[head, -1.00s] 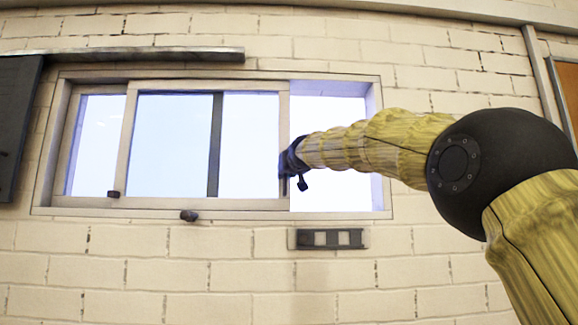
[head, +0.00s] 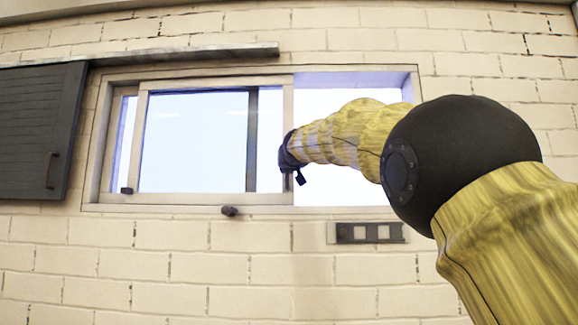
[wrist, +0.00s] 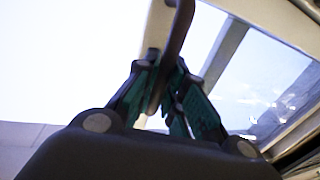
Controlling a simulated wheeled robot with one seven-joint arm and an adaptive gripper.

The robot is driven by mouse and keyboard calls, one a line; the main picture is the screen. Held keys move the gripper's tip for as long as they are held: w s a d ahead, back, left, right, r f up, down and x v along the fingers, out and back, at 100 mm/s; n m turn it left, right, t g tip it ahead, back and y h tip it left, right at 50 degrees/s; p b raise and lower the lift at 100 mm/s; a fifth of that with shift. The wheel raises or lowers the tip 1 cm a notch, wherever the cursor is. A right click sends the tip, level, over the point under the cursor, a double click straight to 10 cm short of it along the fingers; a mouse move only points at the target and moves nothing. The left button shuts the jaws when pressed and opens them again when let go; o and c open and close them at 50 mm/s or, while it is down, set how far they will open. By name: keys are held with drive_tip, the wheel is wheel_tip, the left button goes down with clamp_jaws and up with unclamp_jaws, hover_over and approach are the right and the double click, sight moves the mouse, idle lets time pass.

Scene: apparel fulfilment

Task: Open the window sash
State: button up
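The window sash (head: 286,110) is a light-framed sliding pane in the wall window. It stands part way left, with a bright open gap (head: 345,100) to its right. My gripper (head: 297,165) is at the sash's right edge, and its fingers are small and dark in the head view. In the wrist view, a dark bar handle (wrist: 178,32) runs down between the green-padded fingers of my gripper (wrist: 166,88). The fingers look closed around the handle. The exact contact is partly hidden.
The window frame (head: 250,209) is set in a pale brick wall (head: 180,275). A dark shutter panel (head: 38,130) hangs left of the window under a rail (head: 180,53). A small dark knob (head: 229,211) is on the sill.

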drive_tip(key=o, duration=0.4)
drive_tip(key=shift+d, duration=0.15)
drive_tip(key=shift+s, duration=0.1)
drive_tip(key=shift+s+d, duration=0.3)
drive_tip(key=shift+s, duration=1.65)
drive_tip(key=shift+s+d, duration=0.3)
drive_tip(key=shift+s, duration=1.6)
drive_tip(key=shift+s+d, duration=0.3)
drive_tip(key=shift+s, duration=1.65)
